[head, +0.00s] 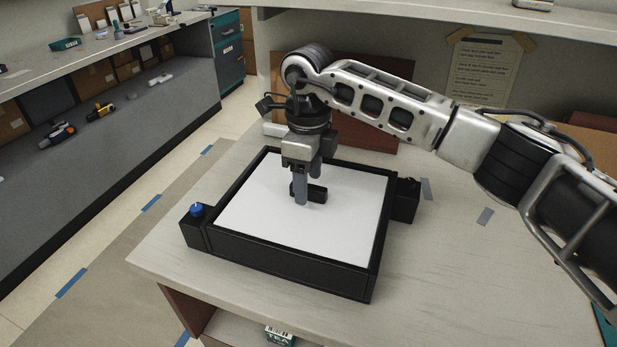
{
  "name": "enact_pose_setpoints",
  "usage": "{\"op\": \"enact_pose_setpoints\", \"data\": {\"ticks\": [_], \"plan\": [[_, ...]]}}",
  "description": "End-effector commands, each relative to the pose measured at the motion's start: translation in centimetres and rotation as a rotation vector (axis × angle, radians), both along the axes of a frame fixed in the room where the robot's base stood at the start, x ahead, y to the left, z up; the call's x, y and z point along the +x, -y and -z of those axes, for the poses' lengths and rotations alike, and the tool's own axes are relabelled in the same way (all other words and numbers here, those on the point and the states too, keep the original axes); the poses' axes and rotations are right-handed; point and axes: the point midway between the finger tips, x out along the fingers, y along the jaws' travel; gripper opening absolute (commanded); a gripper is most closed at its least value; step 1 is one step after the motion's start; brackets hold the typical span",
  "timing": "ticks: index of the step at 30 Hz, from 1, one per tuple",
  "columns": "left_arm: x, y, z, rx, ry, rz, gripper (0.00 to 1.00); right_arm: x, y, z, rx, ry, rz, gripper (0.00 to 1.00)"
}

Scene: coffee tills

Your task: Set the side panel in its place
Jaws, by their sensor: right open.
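A flat white panel (345,220) lies inside a raised black frame (290,262) on the worktop. A short black bar, like a handle (318,195), sits near the middle of the white panel. My right gripper (303,197) points straight down over the panel with its fingers at the black bar. It is open, and its near finger hides part of the bar. I cannot tell whether the fingers touch it. My left gripper is out of view.
The frame has a side block with a blue knob (196,210) at left and a black block (406,200) at right. A reddish-brown board (350,80) stands behind. The pale worktop (450,290) is clear at front right; its left edge drops to the floor.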

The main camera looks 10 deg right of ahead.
Motion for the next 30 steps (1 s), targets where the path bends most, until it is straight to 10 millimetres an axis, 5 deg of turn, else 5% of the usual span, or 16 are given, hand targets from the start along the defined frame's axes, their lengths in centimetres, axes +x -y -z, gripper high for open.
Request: {"op": "enact_pose_setpoints", "data": {"ticks": [18, 30], "plan": [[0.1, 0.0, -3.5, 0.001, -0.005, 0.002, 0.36, 0.0, 0.0, -6.6, -0.002, 0.001, 0.001, 0.58], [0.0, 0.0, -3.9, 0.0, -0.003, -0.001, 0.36, 0.0, 0.0, -7.0, -0.001, 0.0, 0.0, 0.58]]}}
